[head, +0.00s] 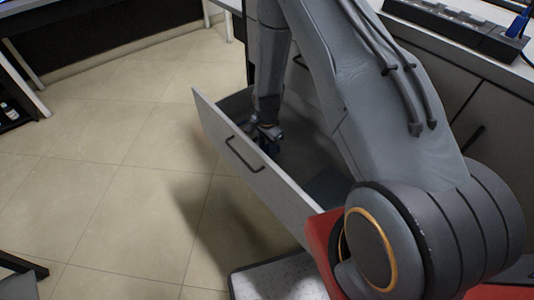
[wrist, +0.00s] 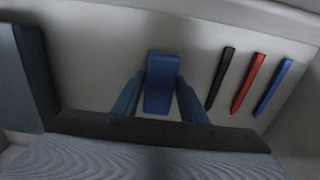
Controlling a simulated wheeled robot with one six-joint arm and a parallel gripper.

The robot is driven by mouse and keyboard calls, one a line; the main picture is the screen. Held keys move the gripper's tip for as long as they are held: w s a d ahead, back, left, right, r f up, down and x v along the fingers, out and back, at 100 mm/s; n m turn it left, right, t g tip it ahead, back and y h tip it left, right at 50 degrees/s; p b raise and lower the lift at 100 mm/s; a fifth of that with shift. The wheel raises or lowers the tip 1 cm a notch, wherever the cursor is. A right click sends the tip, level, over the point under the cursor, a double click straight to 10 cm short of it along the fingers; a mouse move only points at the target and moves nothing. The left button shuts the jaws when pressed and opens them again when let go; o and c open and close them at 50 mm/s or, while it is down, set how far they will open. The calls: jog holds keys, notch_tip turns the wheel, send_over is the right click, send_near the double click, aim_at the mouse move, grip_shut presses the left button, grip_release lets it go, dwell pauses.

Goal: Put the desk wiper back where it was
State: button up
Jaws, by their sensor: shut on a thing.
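The desk wiper (wrist: 162,84) shows in the wrist view as a small blue block-like piece, upright in the picture between my two blue fingers. My gripper (wrist: 161,88) is shut on it, with a finger against each side. Both are over the light floor of the open drawer. In the head view my gripper (head: 264,132) reaches down inside the drawer (head: 233,150), near its front panel. There the wiper is too small and shaded to make out. I cannot tell whether the wiper touches the drawer floor.
Black (wrist: 220,78), red (wrist: 248,83) and blue (wrist: 273,87) pens lie in a row right of the wiper. A dark blue-grey item (wrist: 36,70) is at the left. A power strip (head: 460,28) sits on the counter. The drawer walls bound the room around my gripper.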

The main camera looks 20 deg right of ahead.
jog(key=shift+f, duration=1.2)
jog(key=shift+f, duration=0.15)
jog(key=o, duration=1)
